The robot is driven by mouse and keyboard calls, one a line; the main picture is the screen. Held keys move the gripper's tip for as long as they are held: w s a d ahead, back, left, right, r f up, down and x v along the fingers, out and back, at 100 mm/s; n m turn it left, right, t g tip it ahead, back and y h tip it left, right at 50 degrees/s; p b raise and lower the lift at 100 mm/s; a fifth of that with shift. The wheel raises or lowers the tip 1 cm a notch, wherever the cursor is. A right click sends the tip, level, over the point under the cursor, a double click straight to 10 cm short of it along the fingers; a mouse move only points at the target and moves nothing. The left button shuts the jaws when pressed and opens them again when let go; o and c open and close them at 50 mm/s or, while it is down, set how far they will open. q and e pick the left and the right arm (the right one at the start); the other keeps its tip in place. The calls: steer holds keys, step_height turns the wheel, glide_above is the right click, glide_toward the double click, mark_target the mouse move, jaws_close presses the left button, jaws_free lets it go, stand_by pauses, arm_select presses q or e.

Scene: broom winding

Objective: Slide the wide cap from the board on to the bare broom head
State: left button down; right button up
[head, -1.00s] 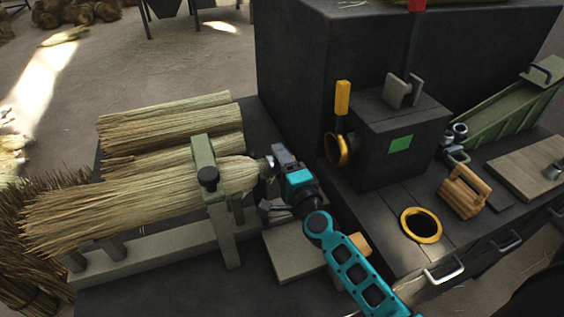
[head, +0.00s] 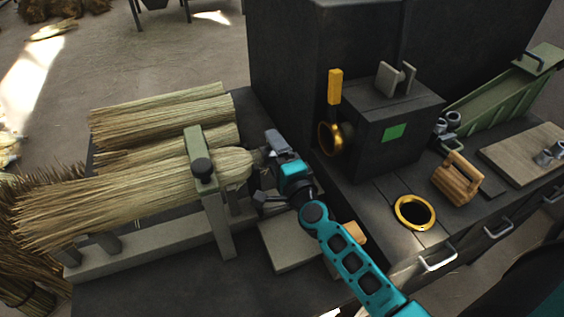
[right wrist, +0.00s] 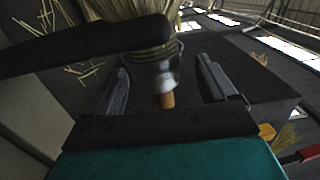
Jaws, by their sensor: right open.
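The broom head (head: 110,205), a thick straw bundle, lies on a grey stand under an upright clamp (head: 203,170). Its bound end (head: 236,163) points right toward my right gripper (head: 264,172). In the right wrist view, a grey metal cap (right wrist: 158,74) sits at the narrow end of the straw (right wrist: 140,18), with a short wooden stub (right wrist: 167,100) below it. My right gripper's fingers (right wrist: 168,88) stand open on either side of the cap, apart from it. In the head view the gripper largely hides the cap. My left gripper is out of view.
A wooden board (head: 515,150) at right carries small metal pieces (head: 550,154). A yellow-rimmed hole (head: 415,212), a wooden block tool (head: 457,180) and a dark box with a green patch (head: 393,133) are nearby. More straw bundles (head: 160,116) lie behind the broom head.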

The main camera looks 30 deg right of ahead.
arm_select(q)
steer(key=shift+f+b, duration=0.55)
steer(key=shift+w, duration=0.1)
arm_select(e)
steer(key=s, duration=1.2)
steer(key=shift+s, duration=0.35)
steer(key=shift+s+a, duration=0.1)
